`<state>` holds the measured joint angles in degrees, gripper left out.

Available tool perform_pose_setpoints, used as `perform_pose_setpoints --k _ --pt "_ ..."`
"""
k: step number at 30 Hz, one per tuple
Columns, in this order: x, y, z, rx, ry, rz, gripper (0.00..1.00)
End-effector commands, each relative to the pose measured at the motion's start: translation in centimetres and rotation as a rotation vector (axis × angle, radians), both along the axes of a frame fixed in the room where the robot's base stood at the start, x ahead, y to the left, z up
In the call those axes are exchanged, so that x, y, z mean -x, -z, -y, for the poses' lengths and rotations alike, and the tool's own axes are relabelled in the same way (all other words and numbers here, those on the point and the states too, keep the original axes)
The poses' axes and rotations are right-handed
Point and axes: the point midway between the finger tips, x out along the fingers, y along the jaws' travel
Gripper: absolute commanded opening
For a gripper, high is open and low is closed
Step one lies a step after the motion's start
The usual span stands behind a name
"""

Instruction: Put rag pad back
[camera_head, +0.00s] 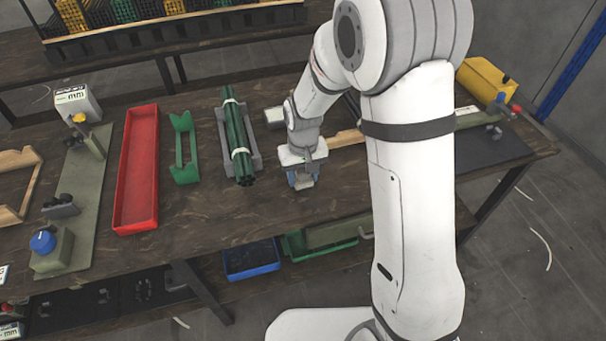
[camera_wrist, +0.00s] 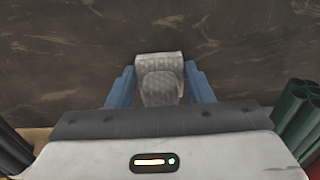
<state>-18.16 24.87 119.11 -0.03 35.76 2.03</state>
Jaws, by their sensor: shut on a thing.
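The rag pad (camera_wrist: 160,68) is a pale, textured, folded-looking pad. In the wrist view it sits between the two blue fingers of my gripper (camera_wrist: 160,88), which is shut on it. Brown wooden table top shows around the pad there. In the head view my gripper (camera_head: 303,180) points down over the table, right of the bundle of green tubes. Only a small pale bit of the pad shows there, and I cannot tell whether it touches the table.
The green tube bundle (camera_head: 238,140) lies in a grey cradle close to the left of my gripper. Farther left are a green bracket (camera_head: 184,150) and a red tray (camera_head: 137,170). A small grey block (camera_head: 274,117) lies behind my gripper. The table's front strip (camera_head: 215,235) is bare.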

Motion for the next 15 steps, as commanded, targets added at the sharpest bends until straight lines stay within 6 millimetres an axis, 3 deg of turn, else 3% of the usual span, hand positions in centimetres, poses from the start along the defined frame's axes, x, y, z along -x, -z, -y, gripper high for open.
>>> perform_pose_setpoints --k 9,15 --pt "0.01 0.08 0.04 0.0 0.001 -0.001 0.68" --pt "0.01 0.03 0.05 0.0 0.001 -0.001 0.68"
